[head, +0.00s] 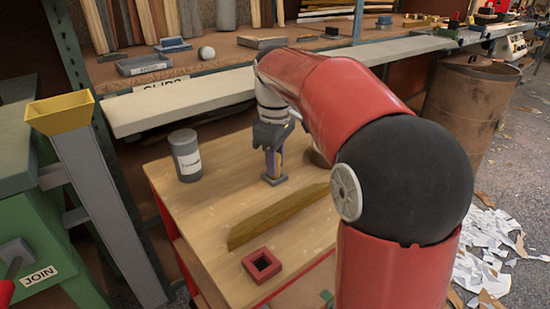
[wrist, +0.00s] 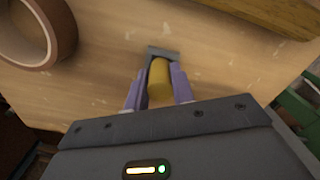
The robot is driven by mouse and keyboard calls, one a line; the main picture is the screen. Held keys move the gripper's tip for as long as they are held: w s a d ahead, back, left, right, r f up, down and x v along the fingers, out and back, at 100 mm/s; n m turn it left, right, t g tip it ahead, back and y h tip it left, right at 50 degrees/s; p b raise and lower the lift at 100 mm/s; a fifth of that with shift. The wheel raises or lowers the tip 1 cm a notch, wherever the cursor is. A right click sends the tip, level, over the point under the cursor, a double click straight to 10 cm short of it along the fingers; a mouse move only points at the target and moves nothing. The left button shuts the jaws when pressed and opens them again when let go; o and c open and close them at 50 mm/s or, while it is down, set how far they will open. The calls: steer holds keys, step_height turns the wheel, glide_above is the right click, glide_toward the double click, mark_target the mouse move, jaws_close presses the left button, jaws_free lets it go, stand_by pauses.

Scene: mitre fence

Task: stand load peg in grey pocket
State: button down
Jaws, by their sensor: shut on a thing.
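My gripper (head: 274,164) points down with its purple fingers shut on the yellow load peg (wrist: 160,83), which shows between them in the wrist view. The grey pocket (head: 273,181) is a small square piece on the wooden table top. It also shows in the wrist view (wrist: 151,51), right at the peg's far end. The peg looks roughly upright over or in the pocket. The fingers and peg hide the pocket's opening, so I cannot tell how deep the peg sits.
A wooden fence strip (head: 277,215) lies across the table, with a red square pocket (head: 247,264) in front. A grey can (head: 185,157) stands at the left. A brown tape roll (wrist: 66,28) lies near my gripper. A yellow-topped grey post (head: 90,180) rises at far left.

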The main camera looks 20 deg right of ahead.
steer(key=c, duration=1.1)
jaws_free()
